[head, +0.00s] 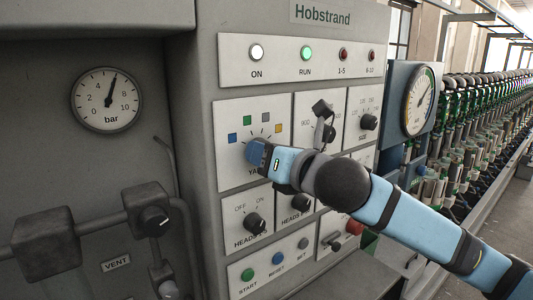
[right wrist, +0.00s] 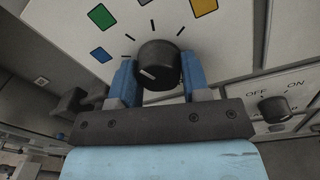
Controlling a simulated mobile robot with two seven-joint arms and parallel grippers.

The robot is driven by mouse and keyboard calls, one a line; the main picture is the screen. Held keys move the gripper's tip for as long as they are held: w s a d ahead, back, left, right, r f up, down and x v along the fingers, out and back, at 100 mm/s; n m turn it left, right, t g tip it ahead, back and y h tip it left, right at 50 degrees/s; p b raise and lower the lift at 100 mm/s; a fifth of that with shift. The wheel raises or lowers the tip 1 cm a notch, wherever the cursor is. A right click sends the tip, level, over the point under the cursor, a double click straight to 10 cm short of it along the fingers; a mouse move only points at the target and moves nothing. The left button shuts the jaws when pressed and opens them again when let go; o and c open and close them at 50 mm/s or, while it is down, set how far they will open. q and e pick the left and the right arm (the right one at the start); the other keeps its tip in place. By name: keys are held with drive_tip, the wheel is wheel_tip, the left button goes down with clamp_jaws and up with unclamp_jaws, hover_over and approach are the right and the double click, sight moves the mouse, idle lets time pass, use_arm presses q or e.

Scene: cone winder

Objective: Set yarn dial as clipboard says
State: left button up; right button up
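The yarn dial (right wrist: 160,64) is a dark round knob with a white pointer mark. In the right wrist view the mark is on the left of its face. My left gripper and any clipboard are out of view.
Close to the dial on the panel are a head switch (head: 255,223), another dark knob (head: 326,133) and a size knob (head: 369,122). Start (head: 248,274) and reset (head: 277,258) buttons are below. A pressure gauge (head: 106,100) and pipework are at left.

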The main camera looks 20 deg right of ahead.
drive_tip(key=shift+m, duration=0.4)
drive_tip(key=m+p, duration=0.2)
drive_tip(key=m, duration=0.1)
drive_tip(key=shift+r+m+p, duration=0.1)
drive_tip(key=shift+m+p, duration=0.2)
drive_tip(key=shift+m, duration=0.1)
drive_tip(key=m+p, duration=0.1)
drive_tip(key=m, duration=0.2)
drive_tip(key=shift+a+m+p, duration=0.1)
drive_tip(key=shift+m+p, duration=0.2)
drive_tip(key=shift+m, duration=0.1)
drive_tip(key=shift+m+p, duration=0.4)
drive_tip(key=shift+m, duration=0.5)
drive_tip(key=m+p, duration=0.1)
drive_tip(key=m, duration=0.2)
drive_tip(key=shift+m+t, duration=0.3)
drive_tip(key=shift+t, duration=0.1)
drive_tip(key=shift+m+h+p, duration=0.3)
drive_tip(key=shift+m+p, duration=0.35)
drive_tip(key=shift+m, duration=0.75)
drive_tip(key=o, duration=0.9)
